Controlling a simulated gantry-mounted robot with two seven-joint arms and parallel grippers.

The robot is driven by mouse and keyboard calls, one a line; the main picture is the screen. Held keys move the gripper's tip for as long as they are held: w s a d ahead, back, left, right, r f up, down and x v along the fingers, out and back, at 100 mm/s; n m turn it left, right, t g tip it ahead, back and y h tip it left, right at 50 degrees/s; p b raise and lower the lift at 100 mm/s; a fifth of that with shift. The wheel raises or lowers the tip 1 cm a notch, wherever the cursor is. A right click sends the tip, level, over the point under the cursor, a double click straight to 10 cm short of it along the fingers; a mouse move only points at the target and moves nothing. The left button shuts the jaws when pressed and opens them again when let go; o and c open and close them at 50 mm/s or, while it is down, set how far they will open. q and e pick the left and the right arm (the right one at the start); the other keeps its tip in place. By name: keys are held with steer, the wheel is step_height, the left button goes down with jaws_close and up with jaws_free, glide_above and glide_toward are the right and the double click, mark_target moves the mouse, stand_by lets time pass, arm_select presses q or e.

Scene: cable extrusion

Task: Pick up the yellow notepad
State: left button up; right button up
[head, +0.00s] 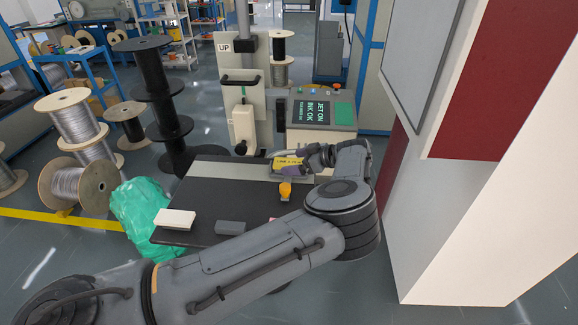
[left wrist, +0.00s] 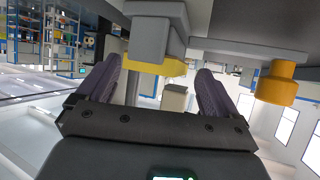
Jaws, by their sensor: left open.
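The yellow notepad (head: 287,162) lies in or on a small grey tray at the far right part of the dark tabletop in the head view. My left gripper (head: 311,158) is right beside the notepad, coming from its right side. In the left wrist view, my left gripper (left wrist: 160,72) has its two purple-grey fingers apart. A yellow piece (left wrist: 158,66), which looks like the notepad, shows between them beneath a grey block, in an inverted view. I cannot tell whether the fingers touch it. My right gripper is not in view.
An orange knob-like object (head: 285,190) stands close to my left gripper. A white block (head: 175,219) and a dark grey block (head: 231,228) lie at the table's front (head: 200,190). A printer console (head: 322,110) stands behind; a white wall panel rises at right.

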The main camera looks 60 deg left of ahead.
arm_select(q)
steer(key=shift+c, duration=0.4)
steer(key=c, duration=1.3)
steer(key=shift+c, duration=0.2)
